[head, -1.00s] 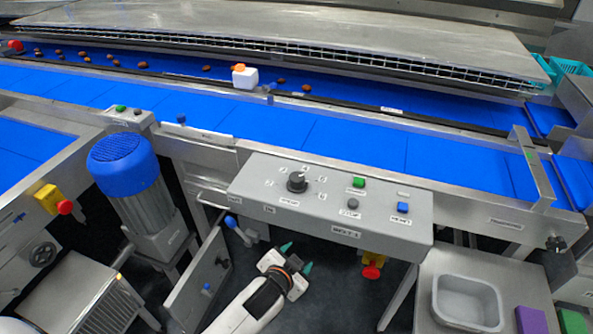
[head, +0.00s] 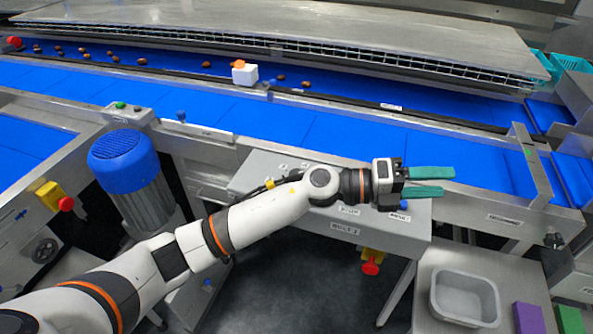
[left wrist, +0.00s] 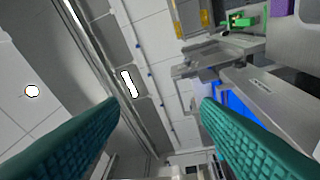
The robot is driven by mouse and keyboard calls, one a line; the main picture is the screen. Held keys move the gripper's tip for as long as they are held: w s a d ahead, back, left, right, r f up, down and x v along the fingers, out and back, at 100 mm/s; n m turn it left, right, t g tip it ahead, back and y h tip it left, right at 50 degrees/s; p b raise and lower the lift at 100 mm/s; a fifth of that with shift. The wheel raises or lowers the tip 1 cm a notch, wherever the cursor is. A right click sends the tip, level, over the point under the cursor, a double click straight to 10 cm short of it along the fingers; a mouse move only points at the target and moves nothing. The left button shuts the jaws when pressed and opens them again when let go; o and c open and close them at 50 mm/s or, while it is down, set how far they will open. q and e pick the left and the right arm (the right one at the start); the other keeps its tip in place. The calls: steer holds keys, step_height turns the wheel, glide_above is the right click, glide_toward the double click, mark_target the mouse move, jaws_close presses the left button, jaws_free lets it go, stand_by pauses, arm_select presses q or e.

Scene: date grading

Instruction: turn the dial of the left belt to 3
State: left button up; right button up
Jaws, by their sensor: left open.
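The grey control box (head: 260,170) of the belt stands in front of the blue belt in the head view. My left arm lies across the box and hides its dial and most of its buttons. My left gripper (head: 432,182) is open and empty, with green fingers pointing right, above the right end of the box. In the left wrist view the two green fingers (left wrist: 150,140) are spread wide with nothing between them. My right gripper is not in view.
A blue-topped motor (head: 120,160) stands at left. A red knob (head: 370,268) hangs under the box. A grey tray (head: 464,299) sits at lower right.

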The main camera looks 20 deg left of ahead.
arm_select(q)
step_height(320, 180, down, 2)
steer(key=f+m+g+y, duration=0.1)
steer(key=m+g+y, duration=0.2)
steer(key=m+g, duration=0.15)
steer(key=m+y, duration=0.3)
steer(key=y, duration=1.3)
glide_above(296, 173)
steer(key=shift+n, duration=0.25)
step_height(296, 173, down, 11)
steer(key=p, duration=0.2)
steer(key=shift+p, duration=0.3)
steer(key=shift+r, duration=0.1)
steer(key=c, duration=1)
